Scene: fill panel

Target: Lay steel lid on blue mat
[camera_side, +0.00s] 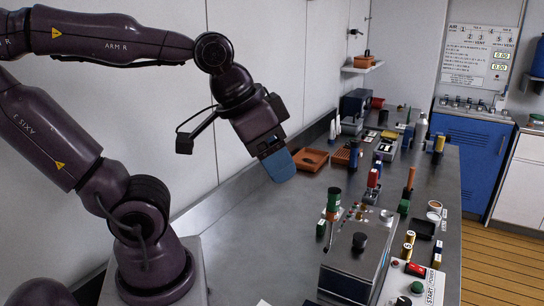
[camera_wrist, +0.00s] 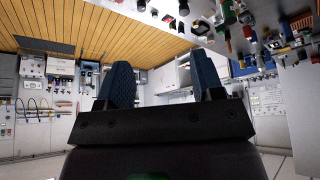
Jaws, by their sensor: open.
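My gripper (camera_side: 280,166) hangs high over the left part of the steel bench, with its blue fingers tilted down to the right. In the wrist view my gripper (camera_wrist: 160,62) has its two blue textured fingers spread apart, with nothing between them. A grey metal box (camera_side: 345,276) with a black knob on top stands at the front of the bench, below and to the right of my gripper. I cannot tell whether its top is the steel lid. I cannot make out a blue mat in either view.
The bench (camera_side: 265,235) is bare below my gripper. Brown trays (camera_side: 311,160) lie along the wall side. Several small bottles and blocks stand along the right half. A white panel with buttons (camera_side: 418,284) sits at the front right. A blue cabinet (camera_side: 468,150) stands beyond.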

